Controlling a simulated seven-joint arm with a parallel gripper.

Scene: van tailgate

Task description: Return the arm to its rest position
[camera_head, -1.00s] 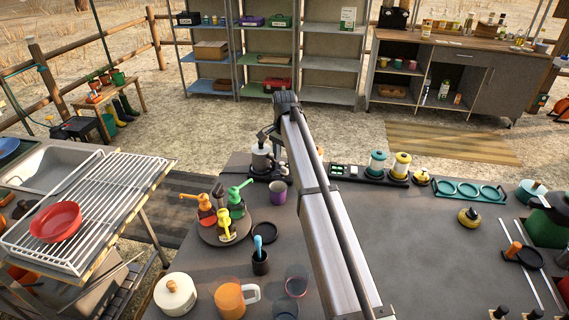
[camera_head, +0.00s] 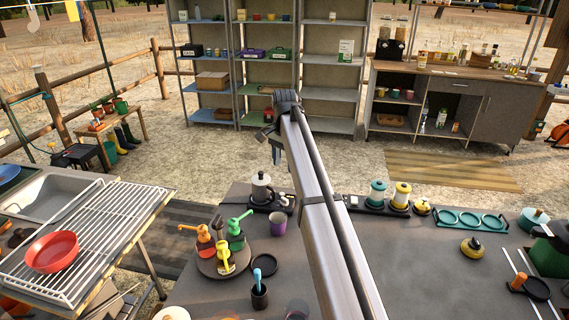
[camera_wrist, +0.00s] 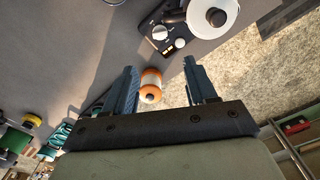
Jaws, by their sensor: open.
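My gripper (camera_head: 274,148) is in the head view at the far end of my arm, raised above the back edge of the grey table (camera_head: 425,270). In the wrist view my gripper (camera_wrist: 163,88) shows two dark fingers spread apart with nothing held between them. A jar with orange bands (camera_wrist: 151,84) shows beyond the fingers, apart from them. My arm hides part of the table's middle in the head view.
Pump bottles stand on a round tray (camera_head: 209,266). Yellow and teal jars (camera_head: 401,195) stand behind. A wire rack (camera_head: 100,225) is at left.

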